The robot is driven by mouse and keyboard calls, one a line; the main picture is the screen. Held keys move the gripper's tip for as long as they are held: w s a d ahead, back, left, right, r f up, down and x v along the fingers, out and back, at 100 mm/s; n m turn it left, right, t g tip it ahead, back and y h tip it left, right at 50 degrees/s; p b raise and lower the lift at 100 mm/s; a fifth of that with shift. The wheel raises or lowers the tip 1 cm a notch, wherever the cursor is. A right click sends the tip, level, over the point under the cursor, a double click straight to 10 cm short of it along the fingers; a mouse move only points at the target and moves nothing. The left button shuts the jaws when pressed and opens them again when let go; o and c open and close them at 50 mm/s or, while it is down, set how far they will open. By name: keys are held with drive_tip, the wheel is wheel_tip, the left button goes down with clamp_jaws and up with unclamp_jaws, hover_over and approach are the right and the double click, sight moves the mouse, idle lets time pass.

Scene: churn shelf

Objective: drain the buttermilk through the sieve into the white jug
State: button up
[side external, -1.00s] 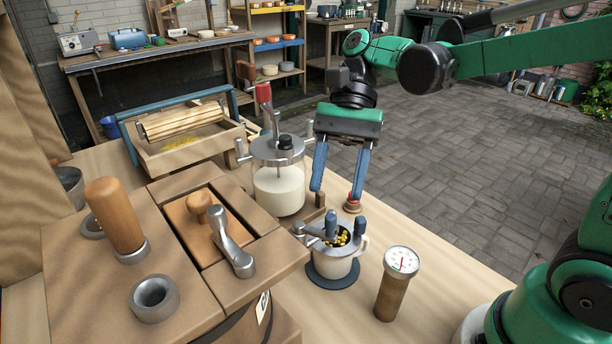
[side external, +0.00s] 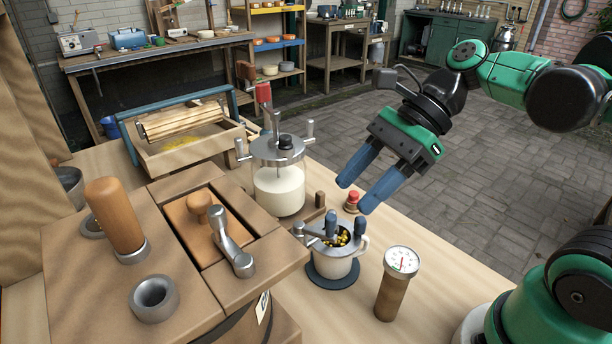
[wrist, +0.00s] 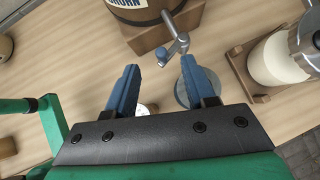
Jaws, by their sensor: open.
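A white jug (side external: 330,268) with a handle stands on a dark round mat (side external: 334,281) in front of the wooden churn (side external: 90,262). The sieve (side external: 343,238) sits at the jug's mouth with yellow bits in it. The churn's metal tap (side external: 305,230) reaches over toward the jug; the tap also shows in the wrist view (wrist: 172,45). My gripper (side external: 357,194) is open and empty, above and behind the jug, its fingers slanting down to the left. In the wrist view, my right finger covers most of the jug area; the mat (wrist: 181,97) shows beside it.
A glass jar of white liquid (side external: 278,190) with a metal lid and crank stands behind the jug. A dial thermometer (side external: 396,285) stands right of it. A small red-topped piece (side external: 352,199) is close to my fingers. A wooden roller tray (side external: 185,135) stands at back left.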

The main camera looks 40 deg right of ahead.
sight(333, 216)
drive_tip(key=shift+a+f+m, duration=0.15)
drive_tip(key=shift+f+m, duration=0.15)
drive_tip(key=shift+f, duration=0.05)
drive_tip(key=shift+x, duration=2.45)
drive_tip(key=shift+w, duration=0.1)
clamp_jaws()
